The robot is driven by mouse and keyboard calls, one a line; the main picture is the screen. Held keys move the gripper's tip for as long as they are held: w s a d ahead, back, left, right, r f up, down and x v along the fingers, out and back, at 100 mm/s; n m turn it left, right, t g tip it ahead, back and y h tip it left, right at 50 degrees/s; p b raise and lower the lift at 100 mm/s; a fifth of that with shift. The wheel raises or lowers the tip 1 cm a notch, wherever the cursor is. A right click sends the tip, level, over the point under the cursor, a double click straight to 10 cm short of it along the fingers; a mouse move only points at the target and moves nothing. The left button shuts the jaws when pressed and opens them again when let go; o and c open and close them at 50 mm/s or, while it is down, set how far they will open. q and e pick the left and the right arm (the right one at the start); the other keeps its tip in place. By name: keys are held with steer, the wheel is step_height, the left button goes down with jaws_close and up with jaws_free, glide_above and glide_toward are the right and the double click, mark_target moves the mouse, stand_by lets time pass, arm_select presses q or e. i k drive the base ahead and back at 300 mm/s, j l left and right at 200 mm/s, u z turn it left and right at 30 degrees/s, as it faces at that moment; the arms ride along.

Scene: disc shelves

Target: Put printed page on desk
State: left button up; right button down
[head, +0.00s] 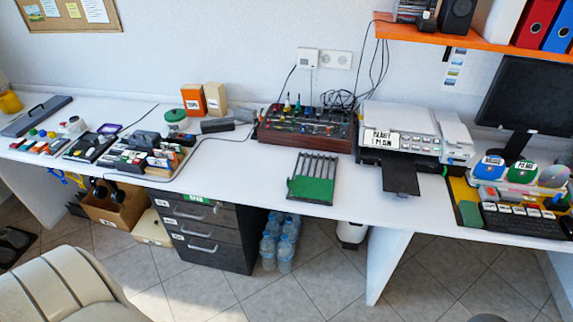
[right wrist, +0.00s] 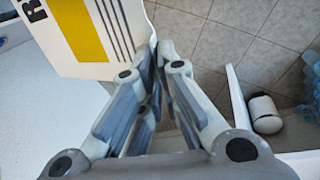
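A white printed page (right wrist: 125,62) with a dark letter, a yellow band and dark stripes fills the upper left of the right wrist view. Its edge reaches between the fingertips of my right gripper (right wrist: 158,58), which look closed on it. The page is not seen in the head view, and neither gripper can be made out there. The white desk (head: 250,185) runs along the wall in the head view. The printer (head: 408,125) stands on it, and its black output tray (head: 400,178) shows no page.
The keyboard (head: 520,221) and monitor (head: 530,95) are at right. Clear desk lies around the rack. A white bin (right wrist: 265,113) and a desk leg panel (right wrist: 237,97) show below in the right wrist view.

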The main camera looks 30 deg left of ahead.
mark_target(241, 167)
steer(key=j+z, duration=0.15)
steer(key=j, duration=0.45)
steer(key=j+z, duration=0.1)
steer(key=j, duration=0.55)
steer(key=k+j+z, duration=0.15)
steer(key=j, duration=0.45)
steer(key=j+z, duration=0.15)
steer(key=j, duration=0.5)
steer(key=k+j, duration=0.1)
steer(key=j, duration=0.5)
steer(key=k+j, duration=0.1)
steer(key=j, duration=0.5)
steer(key=k+j, duration=0.1)
steer(key=j, duration=1.05)
steer(key=k+j, duration=0.15)
steer(key=j, duration=0.45)
